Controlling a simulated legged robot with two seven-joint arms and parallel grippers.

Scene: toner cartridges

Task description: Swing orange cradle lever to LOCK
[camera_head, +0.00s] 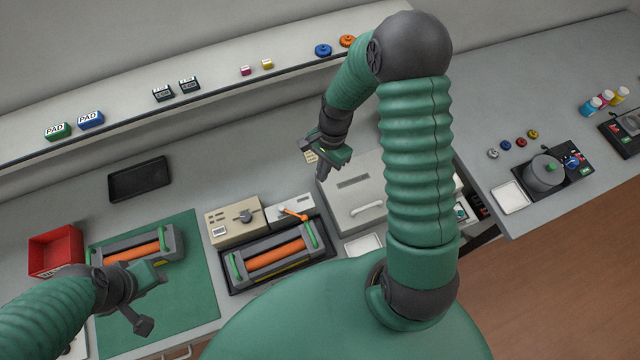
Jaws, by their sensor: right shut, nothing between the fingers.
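The orange lever (292,213) is on a small white block beside a beige box, just behind the cradle. It slants down to the right from its pivot. Any LOCK lettering is too small to read. The cradle (226,277) is a dark tray holding a grey cartridge (243,270) with an orange roller and green end handles. My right gripper (322,175) is shut and empty, above and behind the lever, apart from it. My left gripper (152,303) is at the lower left, over the green mat; its finger opening is unclear.
Another orange-roller cartridge (172,241) lies on the green mat (200,290). A red bin (56,250) and black tray (140,179) stand nearby. A grey machine with a handle (352,190) is right of the lever. A shelf (205,72) with small items runs behind.

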